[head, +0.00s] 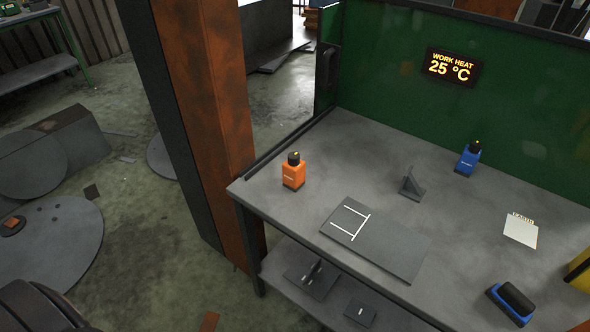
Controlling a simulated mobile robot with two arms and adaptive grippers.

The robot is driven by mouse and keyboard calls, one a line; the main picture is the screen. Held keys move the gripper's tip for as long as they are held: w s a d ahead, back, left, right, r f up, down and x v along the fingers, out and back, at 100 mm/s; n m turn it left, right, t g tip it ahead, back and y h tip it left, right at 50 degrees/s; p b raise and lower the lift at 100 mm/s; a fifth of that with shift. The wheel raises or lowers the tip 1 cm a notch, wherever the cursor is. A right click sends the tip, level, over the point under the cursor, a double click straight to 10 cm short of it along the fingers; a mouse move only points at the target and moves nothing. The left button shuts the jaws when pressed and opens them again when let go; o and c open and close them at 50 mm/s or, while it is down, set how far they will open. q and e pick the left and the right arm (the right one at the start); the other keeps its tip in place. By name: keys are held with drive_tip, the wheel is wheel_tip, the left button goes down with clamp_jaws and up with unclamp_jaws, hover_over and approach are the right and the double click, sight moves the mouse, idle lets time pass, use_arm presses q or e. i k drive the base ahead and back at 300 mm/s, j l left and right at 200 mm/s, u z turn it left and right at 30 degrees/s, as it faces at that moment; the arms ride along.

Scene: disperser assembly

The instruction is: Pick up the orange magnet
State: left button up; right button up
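The orange magnet (293,172) is a small orange block with a black knob on top. It stands upright on the grey workbench (350,150), near its left corner. A similar blue block (467,160) with a black knob stands farther back on the right of the bench. Neither of my grippers is in view.
A flat grey plate (400,248) with white marks lies in front of the orange magnet, to the right. A dark angled bracket (411,184), a white paper (521,231) and a blue-black brush-like item (511,304) are also on the bench. A rusty column (208,90) rises beside its left end.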

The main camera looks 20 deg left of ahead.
sight(294, 178)
drive_tip(key=j+u, duration=0.35)
drive_tip(key=i+j+u, duration=0.2)
drive_tip(key=j+u, duration=0.15)
drive_tip(key=j, duration=0.15)
